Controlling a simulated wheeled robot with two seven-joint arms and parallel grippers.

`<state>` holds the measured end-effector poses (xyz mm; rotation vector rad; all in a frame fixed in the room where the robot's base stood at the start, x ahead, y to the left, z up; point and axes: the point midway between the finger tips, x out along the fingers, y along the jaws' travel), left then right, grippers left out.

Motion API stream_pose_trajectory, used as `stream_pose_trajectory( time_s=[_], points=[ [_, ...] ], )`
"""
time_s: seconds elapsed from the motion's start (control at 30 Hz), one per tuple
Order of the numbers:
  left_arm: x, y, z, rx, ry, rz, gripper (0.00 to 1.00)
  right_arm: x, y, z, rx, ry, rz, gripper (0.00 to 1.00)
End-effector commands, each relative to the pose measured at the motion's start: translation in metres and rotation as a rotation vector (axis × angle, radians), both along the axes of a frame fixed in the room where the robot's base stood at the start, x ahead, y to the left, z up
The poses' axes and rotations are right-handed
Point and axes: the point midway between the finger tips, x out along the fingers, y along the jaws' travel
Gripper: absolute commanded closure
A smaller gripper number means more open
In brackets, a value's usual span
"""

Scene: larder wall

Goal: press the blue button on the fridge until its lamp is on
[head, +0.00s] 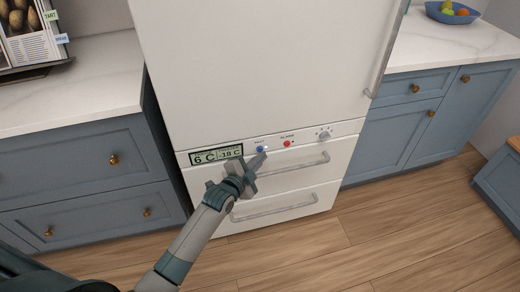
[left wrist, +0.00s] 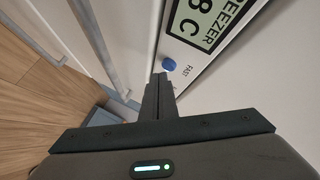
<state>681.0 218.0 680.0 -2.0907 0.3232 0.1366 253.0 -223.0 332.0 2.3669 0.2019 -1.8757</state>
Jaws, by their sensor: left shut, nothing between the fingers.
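The white fridge (head: 255,70) stands in the middle of the head view, with a control strip above its lower drawers. The blue button (head: 260,149) is on that strip, just right of the temperature display (head: 216,155). My left gripper (head: 262,157) is shut and empty, its tips just below the button. In the left wrist view the shut fingertips (left wrist: 160,78) lie close to the blue button (left wrist: 169,64), beside the "FAST" label. A small gap shows between them there; I cannot tell the depth. The button's lamp is not clear enough to read. My right gripper is not in view.
A red button (head: 287,144) and a grey knob (head: 324,136) sit further right on the strip. Drawer handles (head: 290,165) stick out below it. Blue cabinets flank the fridge, with a fruit bowl (head: 452,12) on the right counter. The wooden floor in front is clear.

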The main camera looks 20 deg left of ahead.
Motion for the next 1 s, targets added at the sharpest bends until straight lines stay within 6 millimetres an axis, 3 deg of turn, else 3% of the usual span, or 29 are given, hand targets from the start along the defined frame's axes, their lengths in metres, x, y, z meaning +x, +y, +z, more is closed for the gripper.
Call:
stream_pose_trajectory(
  time_s=[0.47,1.0],
  points=[
    [-0.004,-0.003,0.001,0.0,0.0,0.0,1.0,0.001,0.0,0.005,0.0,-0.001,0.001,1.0],
    [-0.04,-0.027,0.002,0.0,0.002,-0.001,1.0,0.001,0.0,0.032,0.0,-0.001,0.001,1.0]
  ],
)
